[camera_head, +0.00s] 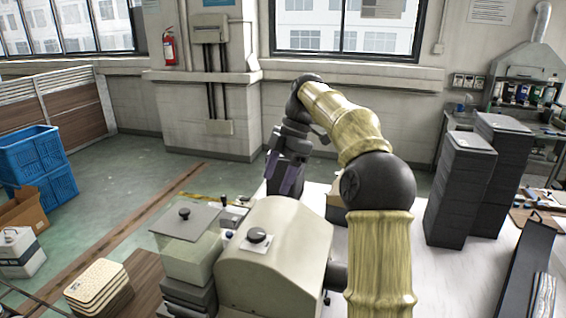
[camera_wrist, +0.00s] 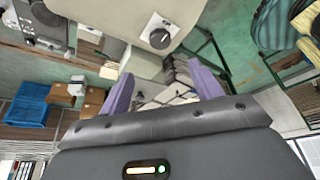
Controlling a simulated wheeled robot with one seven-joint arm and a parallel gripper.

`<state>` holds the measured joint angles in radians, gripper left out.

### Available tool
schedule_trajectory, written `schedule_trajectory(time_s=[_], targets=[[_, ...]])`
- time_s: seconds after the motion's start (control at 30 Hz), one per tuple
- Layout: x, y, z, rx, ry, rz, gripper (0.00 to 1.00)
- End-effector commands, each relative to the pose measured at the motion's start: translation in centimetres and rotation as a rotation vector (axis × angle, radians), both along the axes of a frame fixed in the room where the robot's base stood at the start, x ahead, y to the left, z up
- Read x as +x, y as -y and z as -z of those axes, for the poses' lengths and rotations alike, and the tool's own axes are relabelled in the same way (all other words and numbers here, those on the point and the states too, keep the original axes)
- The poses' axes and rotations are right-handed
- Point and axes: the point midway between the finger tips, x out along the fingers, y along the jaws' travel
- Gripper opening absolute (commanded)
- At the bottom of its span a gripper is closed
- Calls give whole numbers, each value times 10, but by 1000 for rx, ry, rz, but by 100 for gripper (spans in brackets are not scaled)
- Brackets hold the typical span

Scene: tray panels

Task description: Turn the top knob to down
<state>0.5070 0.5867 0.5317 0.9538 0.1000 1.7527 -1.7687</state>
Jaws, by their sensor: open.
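A round black knob (camera_head: 257,236) sits on a pale plate on top of a beige rounded housing (camera_head: 290,265). The wrist view shows a round black knob (camera_wrist: 160,38) on a white plate, with a light mark on its face. A second dark knob (camera_head: 184,213) stands on a flat grey lid to the left. I cannot tell from the pictures which is the top knob. My gripper (camera_head: 281,178) has purple fingers and is behind the housing, apart from the knobs. In the wrist view my gripper (camera_wrist: 163,88) is open, with nothing between its fingers.
A small panel (camera_head: 232,212) with a lever lies behind the housing. Stacked dark trays (camera_head: 462,190) stand at the right. Blue crates (camera_head: 38,155) and cartons are at the left. A pale table surface lies beside my arm, and green floor is open behind.

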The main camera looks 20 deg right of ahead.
Motion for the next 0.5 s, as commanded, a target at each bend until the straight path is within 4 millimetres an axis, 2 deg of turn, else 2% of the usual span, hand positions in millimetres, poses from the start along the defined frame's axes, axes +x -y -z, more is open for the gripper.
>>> schedule_trajectory(time_s=[0.2,0.5], targets=[[2,9,-24,0,1,0,64],[2,12,-29,0,-2,0,64]])
